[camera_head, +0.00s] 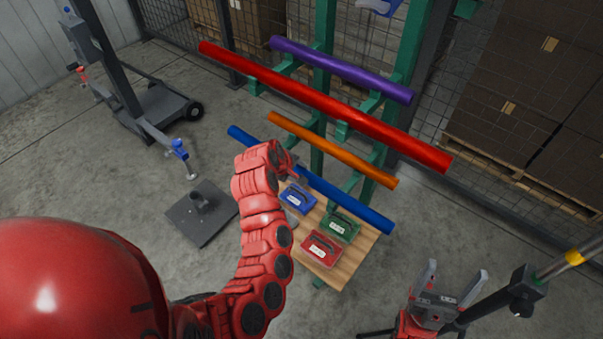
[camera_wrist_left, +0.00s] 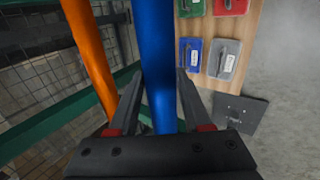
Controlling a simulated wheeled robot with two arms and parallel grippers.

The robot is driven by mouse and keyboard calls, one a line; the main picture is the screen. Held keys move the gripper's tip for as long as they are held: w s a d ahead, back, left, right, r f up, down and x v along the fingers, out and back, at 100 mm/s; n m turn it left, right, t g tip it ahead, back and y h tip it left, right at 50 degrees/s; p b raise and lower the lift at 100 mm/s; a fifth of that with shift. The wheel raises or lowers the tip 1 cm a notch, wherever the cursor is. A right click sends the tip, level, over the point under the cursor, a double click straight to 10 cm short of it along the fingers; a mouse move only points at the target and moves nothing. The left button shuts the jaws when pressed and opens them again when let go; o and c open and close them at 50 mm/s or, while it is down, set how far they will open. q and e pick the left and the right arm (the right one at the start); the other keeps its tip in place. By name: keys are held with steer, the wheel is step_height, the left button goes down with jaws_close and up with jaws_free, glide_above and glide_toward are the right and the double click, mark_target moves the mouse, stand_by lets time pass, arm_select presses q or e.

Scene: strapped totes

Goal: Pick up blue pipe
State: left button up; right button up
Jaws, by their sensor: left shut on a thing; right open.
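The blue pipe (camera_head: 350,205) lies lengthwise along the front of the green rack, below the orange pipe, sloping down to the right in the head view. My left gripper (camera_head: 290,172) is on its middle part, partly hidden by my red arm. In the left wrist view, the blue pipe (camera_wrist_left: 158,40) runs between the two dark fingers of the left gripper (camera_wrist_left: 157,80), which is shut on it. I cannot tell whether the pipe still touches its rack supports. My right gripper (camera_head: 453,283) is open and empty at the lower right, away from the rack.
An orange pipe (camera_head: 330,150), a red pipe (camera_head: 320,100) and a purple pipe (camera_head: 340,68) lie on the green rack (camera_head: 324,40). Below is a wooden shelf (camera_head: 355,255) with blue, green and red cases. A dark stand base (camera_head: 203,214) is on the floor.

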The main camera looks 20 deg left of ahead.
arm_select(q)
jaws_close()
